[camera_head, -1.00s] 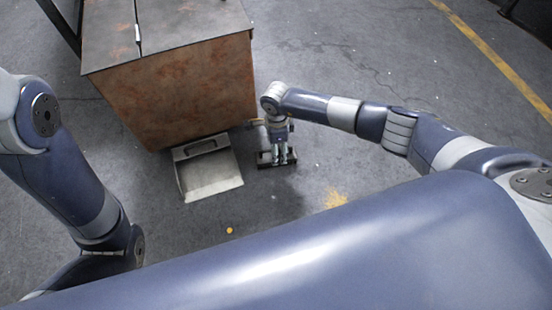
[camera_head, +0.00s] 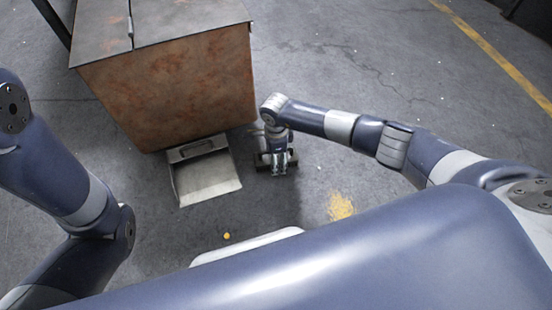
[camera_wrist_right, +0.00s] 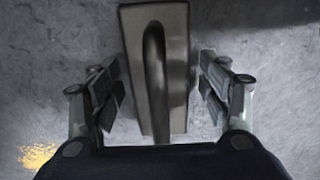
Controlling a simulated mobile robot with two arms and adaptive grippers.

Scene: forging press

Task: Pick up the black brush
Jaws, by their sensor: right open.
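The black brush (camera_wrist_right: 177,60) lies on the floor, with a dark rectangular body and a raised handle (camera_wrist_right: 154,70) along its middle. In the right wrist view it sits between the two fingers of my right gripper (camera_wrist_right: 160,92), which is open with a gap on each side of the brush. In the head view my right gripper (camera_head: 279,165) points down over the brush (camera_head: 262,159), covering most of it. I cannot tell the exact height of the fingertips above the floor. My left arm shows at the left of the head view, but its gripper is out of view.
A metal dustpan (camera_head: 205,178) lies on the floor just left of the brush. A rusty brown metal box (camera_head: 175,88) stands behind both. A small orange spot (camera_head: 227,236) and a yellow patch (camera_head: 340,206) mark the floor. The floor to the right is clear.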

